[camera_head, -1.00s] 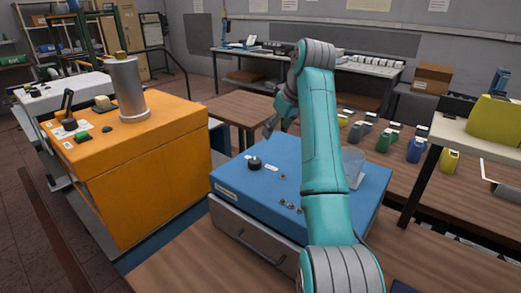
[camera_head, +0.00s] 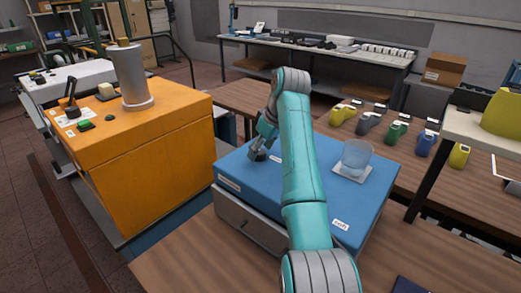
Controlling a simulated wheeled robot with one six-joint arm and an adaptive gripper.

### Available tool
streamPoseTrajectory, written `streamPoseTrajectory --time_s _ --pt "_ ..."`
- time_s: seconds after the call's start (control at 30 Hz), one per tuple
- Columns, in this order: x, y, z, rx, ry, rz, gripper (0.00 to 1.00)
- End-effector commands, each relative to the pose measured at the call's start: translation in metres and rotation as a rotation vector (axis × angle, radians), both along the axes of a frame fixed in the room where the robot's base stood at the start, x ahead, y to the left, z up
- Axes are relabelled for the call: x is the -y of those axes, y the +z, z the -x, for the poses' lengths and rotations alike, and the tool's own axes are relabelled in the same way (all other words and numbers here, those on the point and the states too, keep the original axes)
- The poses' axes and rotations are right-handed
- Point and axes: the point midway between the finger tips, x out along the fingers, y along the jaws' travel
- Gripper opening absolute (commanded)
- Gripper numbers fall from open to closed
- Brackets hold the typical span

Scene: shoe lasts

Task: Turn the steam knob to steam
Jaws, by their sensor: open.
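The blue machine box (camera_head: 235,163) stands on the wooden table, with a grey drawer front below its top. My gripper (camera_head: 258,155) is open and points down at the left part of the blue top, where the black knob stands. The fingers cover most of the knob, so I cannot tell its pointing direction or whether they touch it. A small white label (camera_head: 275,159) lies just right of the gripper. Another white label (camera_head: 341,224) sits near the front right of the top. My teal arm hides the middle of the box.
A clear cup (camera_head: 357,155) stands on a white pad at the right of the blue top. Several coloured shoe lasts, including a green one (camera_head: 396,132), stand on the table behind. An orange machine (camera_head: 150,165) with a metal cylinder (camera_head: 135,78) is at left.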

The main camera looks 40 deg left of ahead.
Motion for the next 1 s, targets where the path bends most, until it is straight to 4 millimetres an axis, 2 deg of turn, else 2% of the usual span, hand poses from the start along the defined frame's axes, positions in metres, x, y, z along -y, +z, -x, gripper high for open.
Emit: streamPoseTrajectory --time_s 0.1,0.37,0.4,0.43,0.63,1.0 --pt "-0.0023 -0.0060 0.0000 0.000 0.000 0.001 0.67" --pt "-0.0028 -0.0071 -0.0002 0.000 0.000 0.000 0.67" --pt "-0.0029 -0.0069 -0.0002 0.001 0.000 0.000 0.64" --pt "-0.0029 -0.0069 -0.0001 0.000 0.000 0.000 0.57" --pt "-0.0028 -0.0067 -0.0002 0.001 0.000 0.000 0.07" --pt "-0.0030 -0.0069 0.0003 0.002 -0.050 0.000 0.07"
